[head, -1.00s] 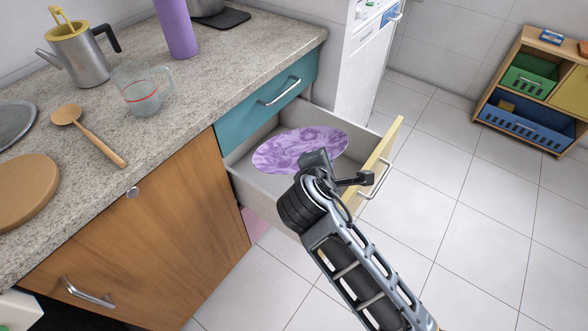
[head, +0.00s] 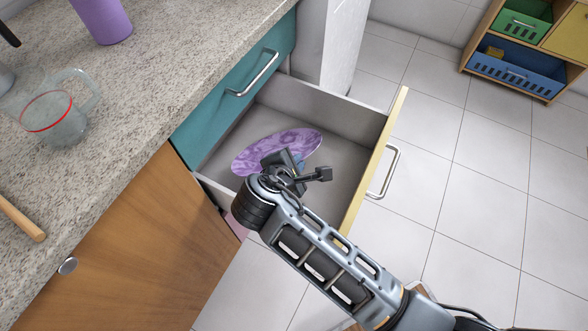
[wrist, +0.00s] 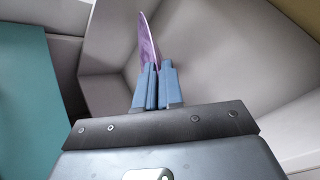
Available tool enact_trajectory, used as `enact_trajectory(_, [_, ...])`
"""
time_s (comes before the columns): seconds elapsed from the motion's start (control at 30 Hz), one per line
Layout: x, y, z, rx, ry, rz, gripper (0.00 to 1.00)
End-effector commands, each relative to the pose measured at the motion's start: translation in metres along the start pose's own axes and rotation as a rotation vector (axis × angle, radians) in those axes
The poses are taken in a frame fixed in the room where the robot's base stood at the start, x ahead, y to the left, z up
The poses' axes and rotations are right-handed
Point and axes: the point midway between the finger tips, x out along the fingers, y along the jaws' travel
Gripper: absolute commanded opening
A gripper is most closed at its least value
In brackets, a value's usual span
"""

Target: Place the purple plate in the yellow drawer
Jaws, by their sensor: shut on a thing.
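The purple marbled plate (head: 275,149) is in the head view, inside the open yellow-fronted drawer (head: 372,160). The plate is tilted, and I cannot tell whether it touches the drawer floor. In the wrist view the plate (wrist: 148,45) shows nearly edge-on. My gripper (head: 297,163) is shut on the near edge of the plate, with its blue fingers (wrist: 157,85) on either side of it. My gripper's wrist part hides the plate's near side in the head view.
A teal drawer (head: 236,88) above is shut and sits close to the left. The countertop (head: 150,90) holds a glass measuring cup (head: 58,118) and a purple cylinder (head: 102,18). The tiled floor to the right is clear up to a shelf with bins (head: 515,70).

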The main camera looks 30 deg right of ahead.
Motion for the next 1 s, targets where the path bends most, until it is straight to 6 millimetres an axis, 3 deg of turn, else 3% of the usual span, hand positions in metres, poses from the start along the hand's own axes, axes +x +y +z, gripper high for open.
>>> enact_trajectory(0.47, [0.033, -0.029, -0.024, 0.0, 0.0, 0.001, 0.0])
enact_trajectory(0.83, [0.035, -0.03, -0.026, 0.001, 0.0, 0.002, 0.0])
enact_trajectory(0.87, [0.035, -0.031, -0.026, 0.001, 0.0, 0.001, 0.09])
enact_trajectory(1.0, [0.035, -0.031, -0.026, 0.001, 0.0, 0.001, 0.22])
